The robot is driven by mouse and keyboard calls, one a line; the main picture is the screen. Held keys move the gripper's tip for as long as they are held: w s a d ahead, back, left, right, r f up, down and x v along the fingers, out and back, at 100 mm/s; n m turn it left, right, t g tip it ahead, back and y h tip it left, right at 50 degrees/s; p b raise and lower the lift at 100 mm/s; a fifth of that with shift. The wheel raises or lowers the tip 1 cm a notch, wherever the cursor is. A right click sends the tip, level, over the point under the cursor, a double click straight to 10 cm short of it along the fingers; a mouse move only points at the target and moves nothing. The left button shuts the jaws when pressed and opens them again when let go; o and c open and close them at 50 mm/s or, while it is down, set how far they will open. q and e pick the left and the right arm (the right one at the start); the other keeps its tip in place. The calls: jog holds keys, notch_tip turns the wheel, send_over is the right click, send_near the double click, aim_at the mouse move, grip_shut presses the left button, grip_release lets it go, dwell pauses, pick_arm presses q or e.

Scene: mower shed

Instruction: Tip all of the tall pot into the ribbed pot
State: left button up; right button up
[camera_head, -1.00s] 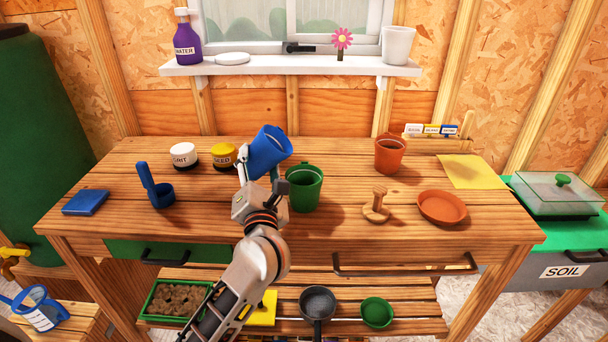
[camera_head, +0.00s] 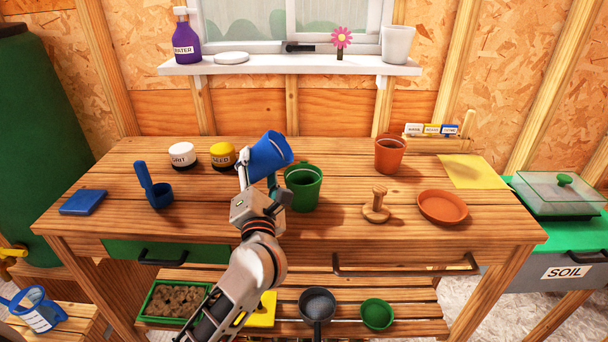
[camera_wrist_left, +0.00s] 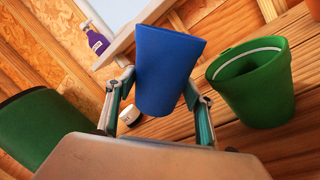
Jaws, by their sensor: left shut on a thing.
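A blue pot (camera_head: 265,158), which looks like the tall pot, is held above the bench, tilted with its mouth up and to the right. My left gripper (camera_head: 259,180) is shut around it, with a finger on each side, as the left wrist view shows (camera_wrist_left: 165,68). A green pot (camera_head: 303,190) stands upright on the bench just right of the gripper; it also shows in the left wrist view (camera_wrist_left: 255,95). I cannot make out ribs on it. A terracotta pot (camera_head: 389,156) stands farther right. The blue pot's contents are hidden, and no stream shows. My right gripper is out of view.
White (camera_head: 183,155) and yellow-lidded (camera_head: 222,156) jars stand behind left. A blue scoop (camera_head: 160,193) is at the left. A wooden tamper (camera_head: 377,207) and terracotta saucer (camera_head: 442,207) are at the right. The bench front (camera_head: 330,228) is clear.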

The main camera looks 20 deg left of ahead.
pick_arm(q)
jog(key=shift+a, duration=0.1)
jog(key=shift+s+f, duration=0.15)
jog(key=shift+f, duration=0.05)
jog(key=shift+f+m, duration=0.1)
jog(key=shift+m, duration=0.6)
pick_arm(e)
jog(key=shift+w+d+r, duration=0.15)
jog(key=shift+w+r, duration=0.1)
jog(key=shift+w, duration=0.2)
pick_arm(q)
jog(key=shift+r, duration=0.3)
jog(key=shift+r+m, duration=0.1)
jog(key=shift+m, duration=0.2)
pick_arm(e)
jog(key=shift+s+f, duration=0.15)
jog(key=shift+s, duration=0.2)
pick_arm(q)
jog(key=shift+r+m, duration=0.15)
jog(key=shift+m, duration=0.15)
